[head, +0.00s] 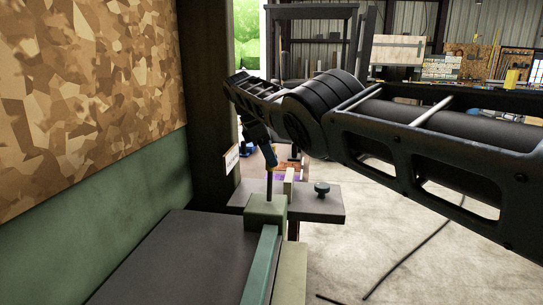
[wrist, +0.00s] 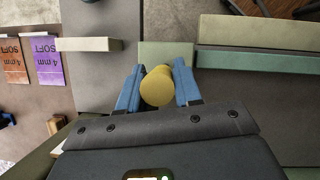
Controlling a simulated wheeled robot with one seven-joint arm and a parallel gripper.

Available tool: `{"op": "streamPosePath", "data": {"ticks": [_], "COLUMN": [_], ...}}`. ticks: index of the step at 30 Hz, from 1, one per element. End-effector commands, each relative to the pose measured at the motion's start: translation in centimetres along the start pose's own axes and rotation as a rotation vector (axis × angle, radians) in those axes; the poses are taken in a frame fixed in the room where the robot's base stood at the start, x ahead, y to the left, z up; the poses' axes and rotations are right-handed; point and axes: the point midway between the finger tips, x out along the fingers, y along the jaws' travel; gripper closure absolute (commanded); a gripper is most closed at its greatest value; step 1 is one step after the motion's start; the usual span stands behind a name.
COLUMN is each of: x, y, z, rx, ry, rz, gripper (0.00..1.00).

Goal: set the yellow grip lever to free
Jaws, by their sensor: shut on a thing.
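The lever's round yellow grip (wrist: 157,86) sits between the two blue fingers of my gripper (wrist: 156,80) in the wrist view. The fingers are shut on it from both sides. In the head view my gripper (head: 268,155) reaches down to the lever from above, and the yellow grip is hidden behind it. The lever's dark thin shaft (head: 269,185) stands nearly upright in a pale green block (head: 265,210). This block also shows behind the grip in the wrist view (wrist: 165,52). No marking of the free position is readable.
A dark flat top (head: 170,260) with a green rail (head: 262,262) lies in front of the lever. A grey plate (head: 325,207) with a dark knob (head: 321,188) is to its right. A camouflage-patterned wall (head: 85,90) and dark post (head: 208,90) stand left. Open floor (head: 400,245) lies right.

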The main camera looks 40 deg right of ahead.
Motion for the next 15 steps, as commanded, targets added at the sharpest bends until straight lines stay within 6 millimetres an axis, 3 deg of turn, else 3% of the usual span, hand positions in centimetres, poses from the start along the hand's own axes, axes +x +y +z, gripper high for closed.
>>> {"op": "streamPosePath", "data": {"ticks": [5, 6, 12, 15], "x": [0.07, 0.07, 0.07, 0.06], "y": [-0.06, -0.06, -0.04, -0.03], "z": [-0.2, -0.2, -0.12, -0.08], "rx": [-0.003, -0.003, -0.002, -0.001], "ry": [0.003, 0.004, 0.002, 0.002], "rz": [-0.001, -0.001, -0.001, -0.001], "gripper": [1.0, 0.64, 0.45, 0.45]}}
